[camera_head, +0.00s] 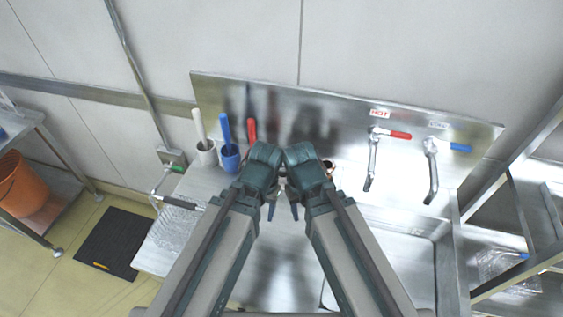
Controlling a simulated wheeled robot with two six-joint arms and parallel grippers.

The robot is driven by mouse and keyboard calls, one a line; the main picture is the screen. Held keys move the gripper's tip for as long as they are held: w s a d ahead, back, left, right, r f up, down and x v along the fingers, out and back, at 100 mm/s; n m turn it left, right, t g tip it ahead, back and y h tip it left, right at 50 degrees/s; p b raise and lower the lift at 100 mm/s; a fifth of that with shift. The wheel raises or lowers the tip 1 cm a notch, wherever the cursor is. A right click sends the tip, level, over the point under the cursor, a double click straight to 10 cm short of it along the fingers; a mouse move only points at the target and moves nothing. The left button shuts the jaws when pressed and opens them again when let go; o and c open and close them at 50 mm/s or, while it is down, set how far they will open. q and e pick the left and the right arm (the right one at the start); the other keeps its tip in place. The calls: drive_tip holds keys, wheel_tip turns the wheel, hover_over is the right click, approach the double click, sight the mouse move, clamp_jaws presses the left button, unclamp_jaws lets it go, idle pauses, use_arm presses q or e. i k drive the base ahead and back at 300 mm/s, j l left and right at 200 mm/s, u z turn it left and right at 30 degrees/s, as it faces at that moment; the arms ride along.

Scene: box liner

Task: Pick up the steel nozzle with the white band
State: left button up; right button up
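I cannot make out a steel nozzle with a white band for certain. A small pale, metallic patch shows between my two wrists, but it is too small to tell what it is. My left gripper (271,211) and my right gripper (294,211) are side by side over the steel counter (275,255), with fingertips pointing down. The fingers look thin and dark, and I cannot see whether either gripper is open or holds anything. My arms hide much of the counter behind and below them.
White (206,152), blue (230,157) and partly hidden red-handled (252,131) items stand at the counter's back left. A red-handled tap (373,160) and a blue-handled tap (432,170) reach over the sink (405,260) at right. A shelf frame (520,265) stands beyond.

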sight(283, 171)
drive_tip(key=k, duration=0.6)
drive_tip(key=z, duration=1.55)
drive_tip(key=k+j, duration=0.5)
drive_tip(key=k, duration=0.05)
